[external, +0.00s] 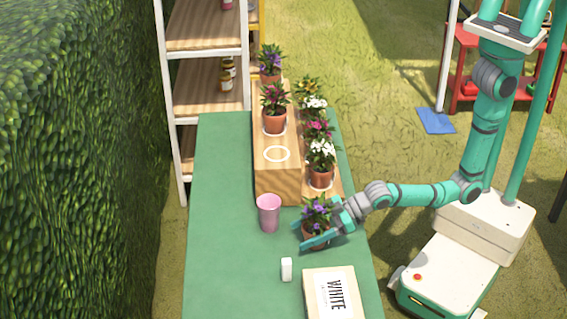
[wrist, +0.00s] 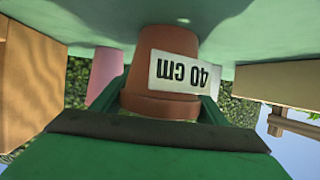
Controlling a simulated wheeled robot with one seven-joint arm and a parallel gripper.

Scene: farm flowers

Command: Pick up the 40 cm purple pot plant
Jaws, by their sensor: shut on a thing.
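The purple pot plant (external: 318,213) has purple flowers, green leaves and a terracotta pot. It is at the front right of the green table, below the wooden stand. My gripper (external: 318,241) is shut around its pot, coming from the right. In the wrist view the terracotta pot (wrist: 162,55) shows upside down between my fingers, with a white label reading "40 cm". My gripper (wrist: 163,105) has a finger on each side of the pot. I cannot tell whether the pot touches the table.
A pink cup (external: 269,213) stands just left of the plant. A small white block (external: 286,269) and a box marked "WHITE" (external: 315,297) lie nearer the front. The wooden stand (external: 277,180) holds several potted plants and an empty white ring. The table's left side (external: 220,220) is clear.

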